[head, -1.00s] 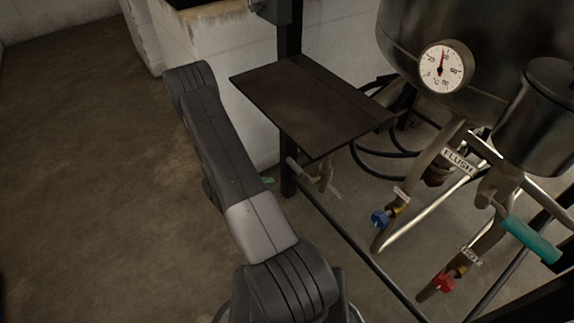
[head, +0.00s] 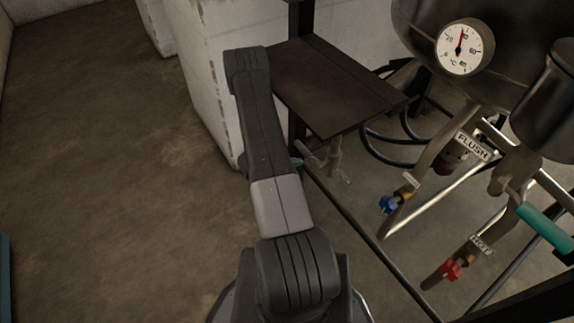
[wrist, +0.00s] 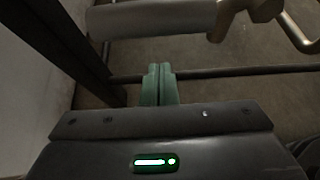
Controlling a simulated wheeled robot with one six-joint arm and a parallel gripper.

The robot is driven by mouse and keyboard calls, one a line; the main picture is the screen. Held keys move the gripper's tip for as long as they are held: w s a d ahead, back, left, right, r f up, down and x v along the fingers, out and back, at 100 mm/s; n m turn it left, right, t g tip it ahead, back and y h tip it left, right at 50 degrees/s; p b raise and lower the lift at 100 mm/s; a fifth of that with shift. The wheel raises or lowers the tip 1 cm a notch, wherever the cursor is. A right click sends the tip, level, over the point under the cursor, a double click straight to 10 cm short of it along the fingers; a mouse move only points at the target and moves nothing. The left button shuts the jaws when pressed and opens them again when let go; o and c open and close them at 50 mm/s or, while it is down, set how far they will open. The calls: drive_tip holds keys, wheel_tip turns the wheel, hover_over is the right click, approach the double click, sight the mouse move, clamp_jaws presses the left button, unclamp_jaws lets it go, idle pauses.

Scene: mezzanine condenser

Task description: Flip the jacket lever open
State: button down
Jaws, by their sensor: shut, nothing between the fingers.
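My gripper (wrist: 159,72) shows in the wrist view with its two green fingers together, shut and empty. A thick pale cylinder (wrist: 150,19) lies across the view beyond the fingertips, apart from them. It joins a tan pipe fitting (wrist: 262,9) on its right. In the head view my arm mostly hides the gripper. A pipe fitting with a small pale lever (head: 335,165) hangs under the dark shelf. A teal-handled lever (head: 543,226) sits at the far right by the vessel pipes. I see no label that reads "jacket", so I cannot tell which lever is meant.
The dark shelf (head: 335,90) overhangs the small fitting. A black frame rail (head: 350,220) runs along the floor. A gauge (head: 465,47), blue valve (head: 388,204) and red valve (head: 452,270) are to the right. Open floor (head: 110,180) lies left.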

sight(308, 154)
drive_tip(key=shift+w+d+r, duration=0.15)
drive_tip(key=shift+r, duration=1.55)
drive_tip(key=shift+b, duration=0.4)
drive_tip(key=shift+r+t, duration=0.25)
drive_tip(key=shift+t, duration=0.05)
